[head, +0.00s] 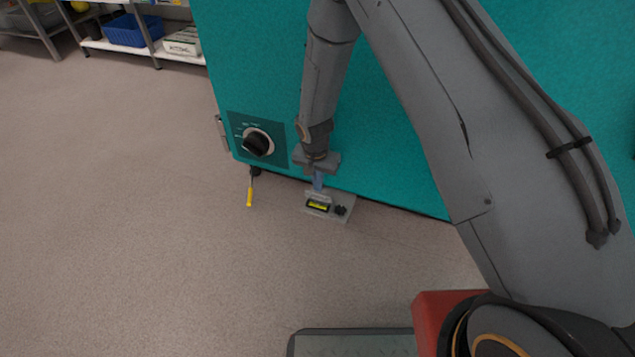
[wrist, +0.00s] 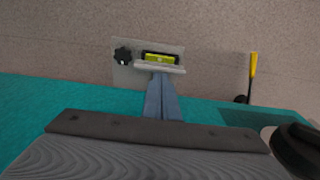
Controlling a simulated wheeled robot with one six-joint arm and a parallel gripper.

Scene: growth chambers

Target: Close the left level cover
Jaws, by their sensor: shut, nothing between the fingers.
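The level is a small yellow vial in a dark frame (head: 318,206) on a grey bracket (head: 344,200) low at the front of the teal chamber. It also shows in the wrist view (wrist: 161,58). Its cover, a pale grey flap (wrist: 161,69), stands raised along the vial's chamber side, leaving the vial exposed; the flap also shows in the head view (head: 319,196). My gripper (head: 318,187) is shut and empty, pointing down. In the wrist view its fingertips (wrist: 162,77) are right at the flap's chamber side; I cannot tell whether they touch it.
A black knob (head: 341,211) sits on the bracket beside the level. A yellow-handled lever (head: 250,196) sticks out left of it, below a dial (head: 257,143) on the teal chamber (head: 250,60). Shelves stand at the back left.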

